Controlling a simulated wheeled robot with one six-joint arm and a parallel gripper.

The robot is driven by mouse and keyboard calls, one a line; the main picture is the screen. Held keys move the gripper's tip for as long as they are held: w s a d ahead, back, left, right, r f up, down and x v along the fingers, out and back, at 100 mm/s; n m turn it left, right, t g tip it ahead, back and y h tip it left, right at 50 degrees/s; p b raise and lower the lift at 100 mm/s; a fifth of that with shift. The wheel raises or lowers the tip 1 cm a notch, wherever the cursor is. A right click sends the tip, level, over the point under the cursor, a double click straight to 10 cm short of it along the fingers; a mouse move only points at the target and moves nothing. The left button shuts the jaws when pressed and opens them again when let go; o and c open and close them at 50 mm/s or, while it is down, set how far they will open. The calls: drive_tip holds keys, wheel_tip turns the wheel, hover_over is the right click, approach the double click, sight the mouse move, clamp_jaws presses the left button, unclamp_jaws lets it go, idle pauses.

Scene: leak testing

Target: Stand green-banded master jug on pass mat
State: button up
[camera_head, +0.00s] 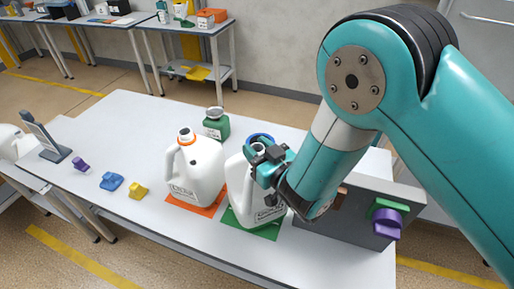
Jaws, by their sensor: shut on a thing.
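My gripper (268,165) is shut on the upper part of a white jug (243,200). The gripper and arm cover the jug's handle and neck, so I cannot see a green band on it. The jug looks upright over the green mat (268,231); whether its base touches the mat I cannot tell. A label shows low on its front. A second white jug (205,165) with an orange neck band stands upright on an orange-red mat (205,211), just left of the held jug.
A grey panel with a purple knob (387,222) stands right. Blue (111,181), yellow (138,190) and purple (81,164) pieces and a tilted stand (45,140) lie left. The table's front left is clear.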

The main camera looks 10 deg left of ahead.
drive_tip(key=shift+f+b, duration=0.35)
drive_tip(key=shift+f, duration=0.05)
drive_tip(key=o, duration=0.9)
wheel_tip(320, 180, up, 20)
drive_tip(key=p, duration=1.5)
